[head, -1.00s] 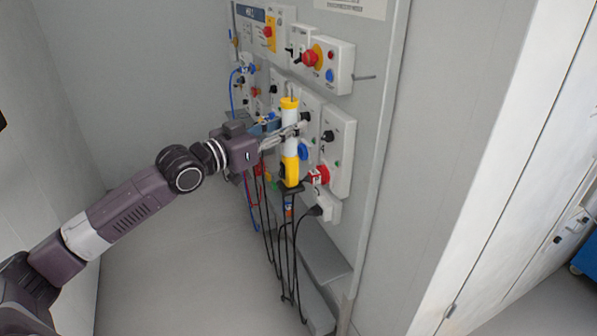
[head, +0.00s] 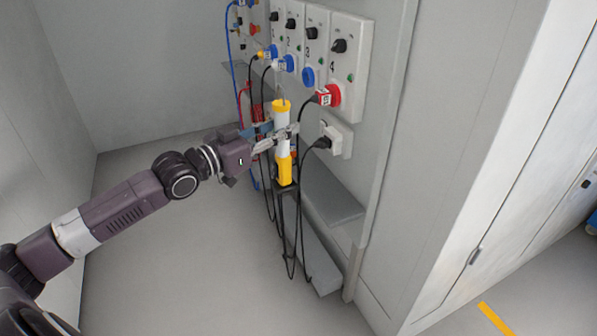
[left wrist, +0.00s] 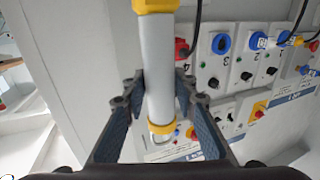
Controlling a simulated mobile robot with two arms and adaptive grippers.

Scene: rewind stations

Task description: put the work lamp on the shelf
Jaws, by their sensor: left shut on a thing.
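The work lamp (head: 282,115) is a slim white tube with a yellow cap and a yellow lower part, upright in the head view. My left gripper (head: 280,139) is shut around its middle and holds it in front of the wall panel. In the left wrist view the lamp's pale tube (left wrist: 158,70) stands between the two dark fingers of my left gripper (left wrist: 159,92). A grey shelf-like ledge (head: 330,192) lies low on the panel, right of the lamp; I cannot tell whether it is the shelf meant. My right gripper is not in view.
White socket boxes (head: 348,60) with blue and red plugs line the panel above and behind the lamp. Black cables (head: 291,235) hang close to the lamp and the ledge. A white cabinet (head: 510,150) stands at right. The floor (head: 180,260) in front is clear.

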